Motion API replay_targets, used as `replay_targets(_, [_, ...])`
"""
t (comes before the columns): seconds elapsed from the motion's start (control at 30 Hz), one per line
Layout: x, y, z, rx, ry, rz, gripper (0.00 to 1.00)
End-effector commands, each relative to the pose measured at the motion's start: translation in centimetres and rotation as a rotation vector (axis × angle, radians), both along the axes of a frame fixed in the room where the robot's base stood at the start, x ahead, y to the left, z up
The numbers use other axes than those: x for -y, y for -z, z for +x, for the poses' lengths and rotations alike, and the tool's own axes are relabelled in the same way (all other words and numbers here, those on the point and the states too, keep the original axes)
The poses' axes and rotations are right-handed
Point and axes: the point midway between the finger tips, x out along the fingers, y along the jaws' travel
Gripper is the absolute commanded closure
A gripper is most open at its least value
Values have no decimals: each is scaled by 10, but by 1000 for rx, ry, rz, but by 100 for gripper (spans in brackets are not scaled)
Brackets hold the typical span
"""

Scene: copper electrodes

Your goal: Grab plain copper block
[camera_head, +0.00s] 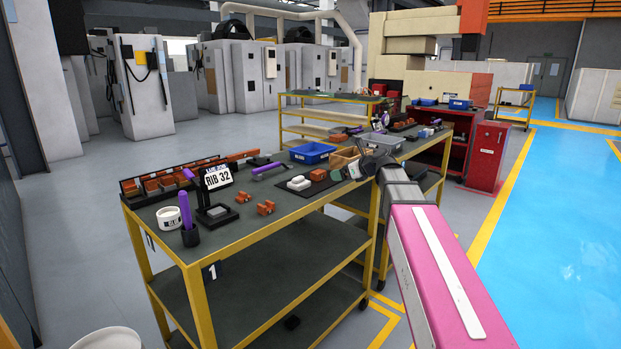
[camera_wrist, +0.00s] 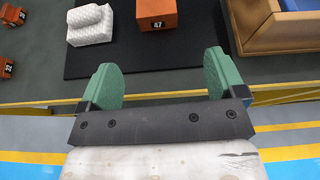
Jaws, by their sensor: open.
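In the head view the copper block (camera_head: 318,175) sits on the mat beside a white block (camera_head: 299,184). My gripper (camera_wrist: 160,75) is open and empty, its two green fingers spread apart. In the wrist view the block lies beyond the fingers, roughly in line with the gap, not touching them. In the head view my gripper (camera_head: 366,164) is at the cart's right part, right of the block.
A wooden tray (camera_wrist: 282,40) is right of the mat. A blue bin (camera_head: 311,153) stands behind it. Smaller copper electrodes (camera_head: 265,208), a "RIB 32" sign (camera_head: 217,177), a purple-handled tool (camera_head: 185,210) and a rack of copper pieces (camera_head: 165,184) occupy the cart's left part.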

Motion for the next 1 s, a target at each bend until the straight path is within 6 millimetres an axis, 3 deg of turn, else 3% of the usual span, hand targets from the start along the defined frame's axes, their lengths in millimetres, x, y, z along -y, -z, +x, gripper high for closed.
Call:
replay_targets(0.17, [-5, -12, 7, -25, 23, 58, 11])
replay_targets(1.0, [-75, 27, 60, -25, 22, 54, 11])
